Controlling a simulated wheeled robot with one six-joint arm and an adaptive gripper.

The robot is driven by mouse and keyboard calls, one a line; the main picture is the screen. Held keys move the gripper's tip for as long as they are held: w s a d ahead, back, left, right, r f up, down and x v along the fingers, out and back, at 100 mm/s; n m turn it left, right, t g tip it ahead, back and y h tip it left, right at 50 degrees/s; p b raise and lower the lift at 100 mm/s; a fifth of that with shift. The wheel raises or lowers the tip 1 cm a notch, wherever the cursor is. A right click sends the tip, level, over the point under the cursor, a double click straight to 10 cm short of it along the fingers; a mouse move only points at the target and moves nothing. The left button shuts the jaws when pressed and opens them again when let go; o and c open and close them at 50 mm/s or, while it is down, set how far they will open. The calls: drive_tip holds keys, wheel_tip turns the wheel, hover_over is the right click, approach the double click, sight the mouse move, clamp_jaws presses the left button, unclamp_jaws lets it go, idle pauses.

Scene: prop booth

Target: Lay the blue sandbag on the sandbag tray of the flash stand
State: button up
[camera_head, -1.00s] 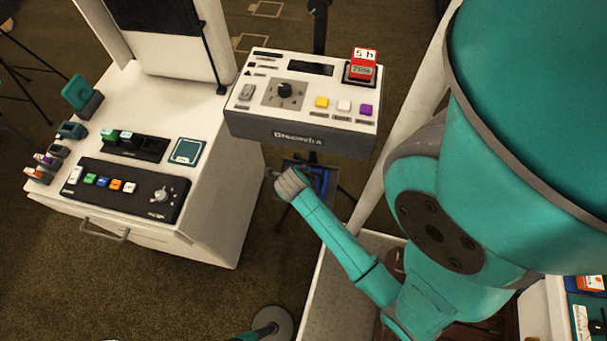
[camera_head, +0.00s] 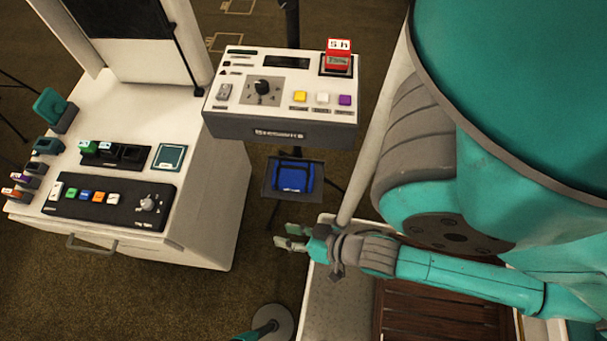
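The blue sandbag (camera_head: 294,177) lies on the dark sandbag tray (camera_head: 270,190), low on the flash stand and below the white control box. The tray's rim shows around the bag. My gripper (camera_head: 280,237) is below and apart from the tray in the picture, pointing left. Its fingers are spread, with nothing between them. The flash stand's dark pole (camera_head: 292,20) rises behind the control box, and its thin legs show beside the tray.
The white control box (camera_head: 282,95) with buttons and a red block (camera_head: 339,60) overhangs the tray. A white cabinet (camera_head: 215,225) with button panels stands at left. A pale upright post (camera_head: 375,150) is close to my arm. A round base (camera_head: 272,325) stands on the floor.

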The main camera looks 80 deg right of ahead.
drive_tip(key=s+a+r+n+t+y, duration=0.1)
drive_tip(key=s+r+n, duration=0.1)
drive_tip(key=r, duration=0.3)
drive_tip(key=s+a+r+n+t+y, duration=0.1)
drive_tip(key=s+r+n, duration=0.1)
drive_tip(key=r+n, duration=0.3)
drive_tip(key=shift+a+r+t, duration=0.25)
drive_tip(key=shift+a+t, duration=0.05)
drive_tip(key=shift+a, duration=0.1)
drive_tip(key=shift+o, duration=0.3)
drive_tip(key=shift+a, duration=0.15)
idle(1.4)
